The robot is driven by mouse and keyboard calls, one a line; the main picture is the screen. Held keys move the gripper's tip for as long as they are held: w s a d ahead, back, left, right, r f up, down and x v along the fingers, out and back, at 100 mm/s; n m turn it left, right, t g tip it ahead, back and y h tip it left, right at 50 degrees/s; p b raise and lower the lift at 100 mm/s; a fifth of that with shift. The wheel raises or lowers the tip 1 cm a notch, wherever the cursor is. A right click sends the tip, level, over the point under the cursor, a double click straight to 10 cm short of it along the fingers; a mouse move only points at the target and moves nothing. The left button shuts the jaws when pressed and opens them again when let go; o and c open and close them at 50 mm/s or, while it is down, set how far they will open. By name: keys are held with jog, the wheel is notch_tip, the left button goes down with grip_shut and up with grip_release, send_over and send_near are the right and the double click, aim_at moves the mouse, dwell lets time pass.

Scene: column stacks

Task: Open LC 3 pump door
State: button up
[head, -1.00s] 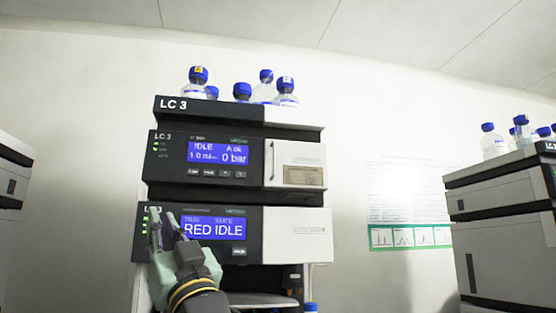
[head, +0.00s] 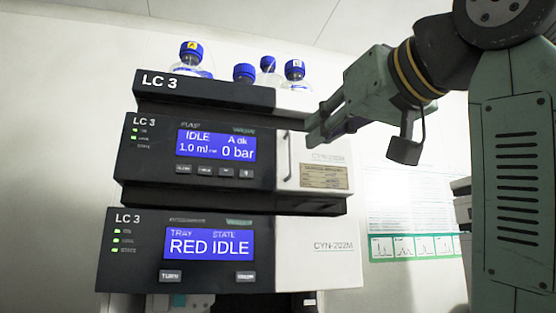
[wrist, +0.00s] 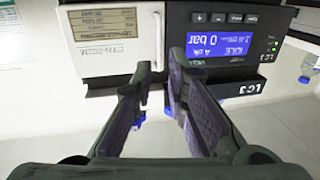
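The LC 3 pump module shows an "IDLE, 0 bar" screen (head: 216,146) in the head view. Its white pump door (head: 330,178) is at the right end and looks shut, with an upright bar handle (head: 287,156) on its left side. My gripper (head: 314,130) is in front of the door's upper part, just right of the handle in the picture. In the wrist view, which is upside down, the door (wrist: 100,62) and handle (wrist: 158,38) show beyond the fingers. My gripper (wrist: 159,70) is open and empty, with the handle lined up with the gap. I cannot tell the remaining distance.
The lower module with a "RED IDLE" screen (head: 210,245) sits below the pump. Blue-capped bottles (head: 190,58) stand on top of the stack. A poster (head: 405,245) hangs on the wall behind my arm at right. Free space lies in front of the stack.

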aim_at(292, 168)
jog(key=p+x, duration=0.3)
jog(key=x, duration=0.7)
jog(key=shift+w+a, duration=0.1)
jog(key=shift+w, duration=0.15)
grip_shut()
jog(key=shift+s, duration=0.1)
dwell(0.6)
